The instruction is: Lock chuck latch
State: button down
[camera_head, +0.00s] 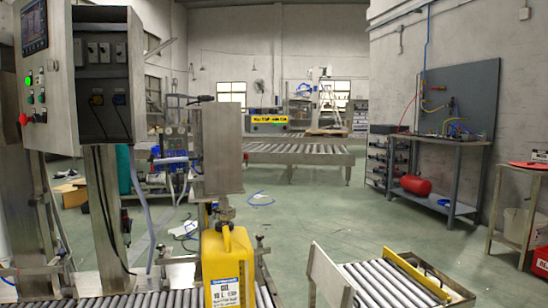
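No chuck latch can be made out for certain in the head view. A yellow oil can (228,265) with a printed label stands upright on a roller conveyor at the bottom centre. A small dark and yellow fitting (222,213) sits at its top; its details are too small to tell. A grey metal housing (218,150) on a post stands behind the can. My gripper is not in view.
A control cabinet (102,85) with a screen and buttons stands at the left. Another roller conveyor (385,285) lies at the lower right. A workbench (440,140) stands by the right wall. Green floor (310,215) is open in the middle, with loose blue hose.

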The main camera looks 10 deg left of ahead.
aim_at(245, 156)
jog(key=i, duration=0.65)
jog(key=u, duration=1.5)
